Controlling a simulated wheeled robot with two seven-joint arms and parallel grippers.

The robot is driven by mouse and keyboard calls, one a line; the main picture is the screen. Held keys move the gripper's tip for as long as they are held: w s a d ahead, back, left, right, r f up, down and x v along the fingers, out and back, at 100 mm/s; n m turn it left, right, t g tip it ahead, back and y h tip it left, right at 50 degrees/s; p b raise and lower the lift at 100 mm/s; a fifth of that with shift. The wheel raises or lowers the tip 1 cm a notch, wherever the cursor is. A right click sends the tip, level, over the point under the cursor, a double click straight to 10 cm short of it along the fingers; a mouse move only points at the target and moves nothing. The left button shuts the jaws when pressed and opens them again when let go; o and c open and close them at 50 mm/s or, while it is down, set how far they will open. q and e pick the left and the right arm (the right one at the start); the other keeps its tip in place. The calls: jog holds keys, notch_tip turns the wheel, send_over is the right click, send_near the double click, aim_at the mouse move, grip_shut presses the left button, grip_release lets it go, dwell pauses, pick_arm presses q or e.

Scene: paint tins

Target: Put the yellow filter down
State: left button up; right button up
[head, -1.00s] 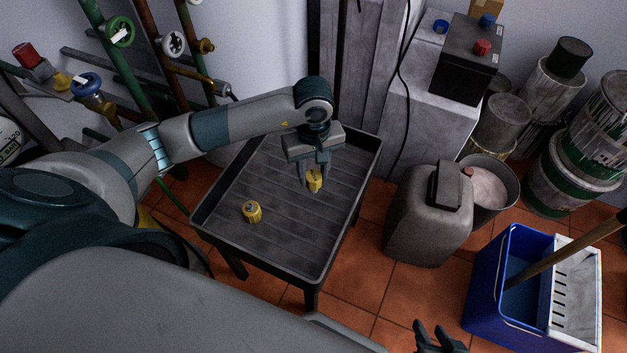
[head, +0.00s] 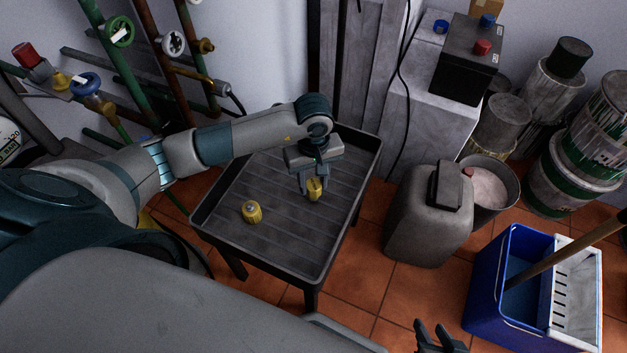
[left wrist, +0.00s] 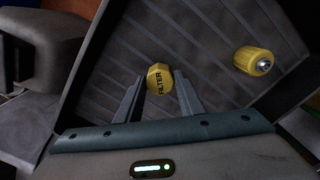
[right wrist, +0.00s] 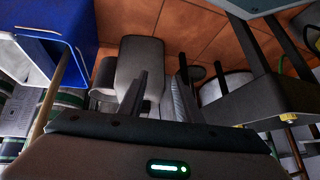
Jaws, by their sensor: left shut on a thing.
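The yellow filter (head: 315,191) is between the fingers of my left gripper (head: 312,187), over the right half of the grey ribbed tray (head: 298,258). In the left wrist view the filter (left wrist: 160,78) shows its end, lettered FILTER, between the two fingertips. It is low over the tray; I cannot tell whether it touches the floor of the tray. My right gripper (head: 437,335) is open and empty, away from the tray.
The tray is a raised stand with a rim, and its middle is clear. A grey canister (head: 425,225) and a bucket (head: 489,188) stand to its right. A blue mop bucket (head: 490,290) is further right. Pipes with valves (head: 120,30) stand at the back left.

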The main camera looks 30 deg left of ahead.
aim_at(313, 184)
pick_arm(q)
jog(key=shift+f, duration=0.1)
jog(key=o, duration=1.2)
jog(key=shift+c, duration=0.2)
notch_tip(313, 184, up, 12)
jog(key=shift+p, duration=0.35)
